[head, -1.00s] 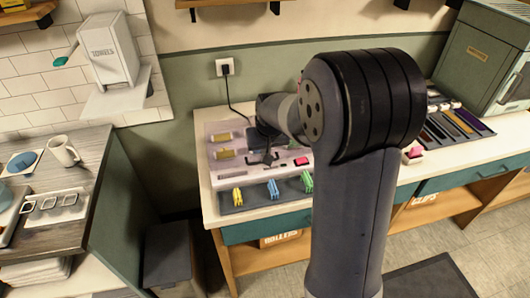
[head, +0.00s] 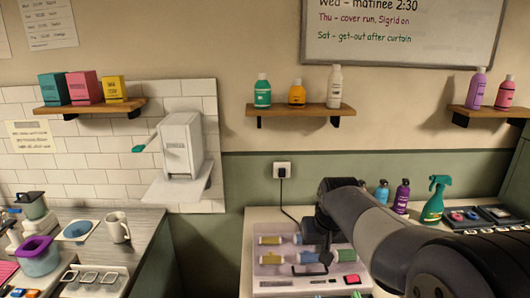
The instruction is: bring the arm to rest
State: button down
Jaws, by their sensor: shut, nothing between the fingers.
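My gripper (head: 313,268) hangs at the end of my dark grey arm, pointing down in front of a pale case (head: 300,283) on the right-hand counter. Its fingers look shut with nothing between them. The fingertips are small and dark, and I cannot tell how far they are above the case. My arm enters from the lower right and covers part of the counter. Yellow and blue-grey rollers (head: 271,240) lie in the case on either side of the gripper.
Purple and blue bottles and a green spray bottle (head: 433,199) stand behind my arm. A wall socket (head: 282,170) with a cord is above the counter. A mug (head: 117,227) stands on the left counter. Shelves with bottles hang above. The wall area over the gripper is clear.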

aim_at(311, 274)
jog(key=x, duration=0.8)
jog(key=b+x, duration=0.1)
jog(key=x, duration=0.4)
jog(key=shift+s+f, duration=0.2)
jog(key=shift+s, duration=0.1)
